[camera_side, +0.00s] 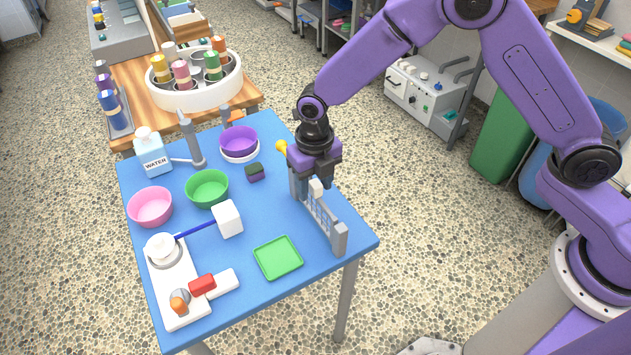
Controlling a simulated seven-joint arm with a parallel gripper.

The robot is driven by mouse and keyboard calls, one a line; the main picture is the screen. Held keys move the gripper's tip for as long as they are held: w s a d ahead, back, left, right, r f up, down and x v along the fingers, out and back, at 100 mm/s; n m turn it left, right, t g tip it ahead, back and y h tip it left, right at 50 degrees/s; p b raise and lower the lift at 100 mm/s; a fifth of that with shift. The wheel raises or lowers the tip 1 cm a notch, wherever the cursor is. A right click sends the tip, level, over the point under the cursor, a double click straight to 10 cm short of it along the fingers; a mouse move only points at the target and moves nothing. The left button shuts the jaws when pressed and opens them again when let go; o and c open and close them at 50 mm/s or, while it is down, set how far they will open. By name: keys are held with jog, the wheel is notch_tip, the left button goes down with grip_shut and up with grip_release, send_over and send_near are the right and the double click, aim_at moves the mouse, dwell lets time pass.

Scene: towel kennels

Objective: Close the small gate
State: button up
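The small gate (320,215) is a pale mesh panel at the right side of the blue table. It stands upright between a grey post (339,239) at the near end and another grey post (296,186) at the far end. A white block (316,188) shows at the top of the gate. My gripper (318,184) points down right over the gate, at this white block. Its fingers are small and partly hidden, so I cannot tell whether they grip the block. I cannot tell whether the gate is latched.
The blue table (225,285) also holds a green tray (278,257), a green bowl (207,188), a pink bowl (151,207), a purple bowl (239,142), a water jug (152,152) and a white board (178,300) with fittings. A dark block (254,172) lies left of the gate.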

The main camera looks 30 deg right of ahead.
jog(key=shift+r, duration=0.1)
notch_tip(320, 180, up, 17)
dwell(0.7)
jog(key=shift+s+d+r, duration=0.1)
jog(key=shift+s, duration=0.05)
jog(key=s+d+f+m, duration=0.1)
jog(key=s+d+m, duration=1)
jog(key=s, duration=0.2)
jog(key=s+d+m, duration=1)
jog(key=s+m, duration=0.2)
jog(key=s, duration=0.2)
jog(key=shift+s+d+f+m, duration=0.25)
jog(key=shift+d+f+m, duration=0.05)
jog(key=shift+d+f, duration=0.1)
